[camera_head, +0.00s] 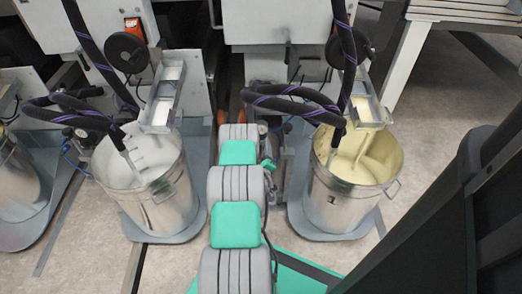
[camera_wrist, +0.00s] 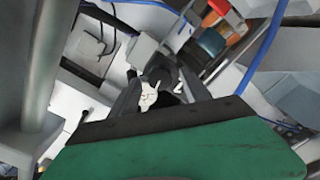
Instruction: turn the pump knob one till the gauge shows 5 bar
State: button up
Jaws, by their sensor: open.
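My arm reaches away between two metal buckets in the head view, and its gripper end is hidden there beneath the machine. In the wrist view my gripper (camera_wrist: 160,84) is open, with dark fingers pointing away from the camera. A small pale part shows between and behind the fingers; I cannot tell what it is or whether they touch it. A small round dial, perhaps a gauge (camera_head: 262,128), shows beside my arm; its reading is too small to tell. I cannot make out pump knob one for certain in either view.
A bucket of white liquid (camera_head: 160,205) stands left of my arm and a bucket of cream liquid (camera_head: 340,205) stands right. Black hoses (camera_head: 290,100) hang into both. In the wrist view a grey post (camera_wrist: 45,70) is close at left and a blue hose (camera_wrist: 265,45) at right.

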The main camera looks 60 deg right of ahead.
jog(key=shift+d, duration=0.15)
jog(key=shift+r, duration=0.1)
grip_shut()
dwell(0.5)
